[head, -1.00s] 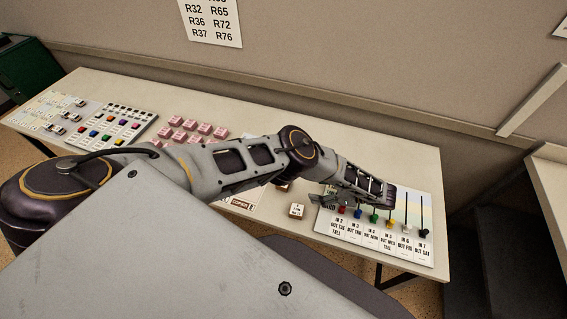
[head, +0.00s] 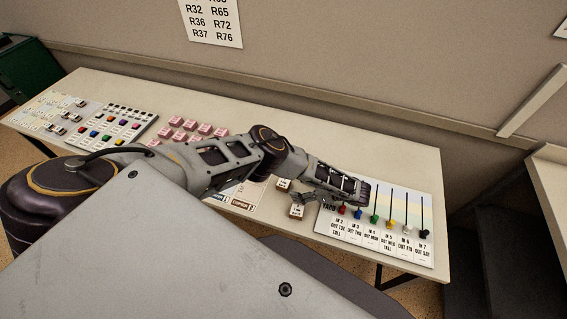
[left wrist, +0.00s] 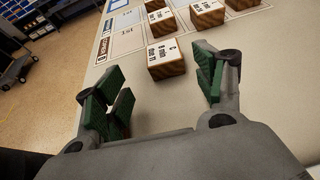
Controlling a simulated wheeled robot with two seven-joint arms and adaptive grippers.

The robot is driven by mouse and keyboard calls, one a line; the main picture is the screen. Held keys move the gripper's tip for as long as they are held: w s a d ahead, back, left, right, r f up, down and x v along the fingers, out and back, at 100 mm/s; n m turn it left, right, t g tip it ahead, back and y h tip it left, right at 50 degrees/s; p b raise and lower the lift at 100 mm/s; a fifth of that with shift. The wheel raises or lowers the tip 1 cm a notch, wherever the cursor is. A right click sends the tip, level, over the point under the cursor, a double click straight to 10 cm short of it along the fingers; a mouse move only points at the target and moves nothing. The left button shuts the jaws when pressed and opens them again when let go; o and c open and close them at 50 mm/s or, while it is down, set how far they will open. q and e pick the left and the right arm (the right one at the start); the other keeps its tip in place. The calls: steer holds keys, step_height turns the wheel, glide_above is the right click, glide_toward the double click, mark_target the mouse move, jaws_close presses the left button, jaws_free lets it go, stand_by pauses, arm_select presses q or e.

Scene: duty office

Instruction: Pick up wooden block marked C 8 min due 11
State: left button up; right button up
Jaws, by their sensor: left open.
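A wooden block (left wrist: 165,60) with a white, lettered top lies just ahead of my left gripper in the left wrist view; its small print is hard to read, so I cannot confirm its mark. It seems to be the block (head: 297,211) near the table's front edge in the head view. My left gripper (left wrist: 163,87) is open and empty, its green pads to either side of the line to that block. In the head view the left gripper (head: 324,199) is low over the table, right beside the block. My right gripper is out of view.
More wooden blocks (left wrist: 160,22) (left wrist: 207,13) lie just beyond, on a printed sheet (left wrist: 128,38). A board with coloured sliders (head: 405,240) is right of the gripper. Pink blocks (head: 190,124) and a button panel (head: 112,128) are farther left on the table.

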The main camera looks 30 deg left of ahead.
mark_target(287, 183)
arm_select(q)
steer(key=shift+a+f, duration=0.1)
steer(key=shift+a, duration=0.1)
steer(key=shift+a, duration=0.15)
steer(key=shift+w+x, duration=0.2)
steer(key=shift+x, duration=2.3)
steer(key=shift+a, duration=0.1)
steer(key=c, duration=1.1)
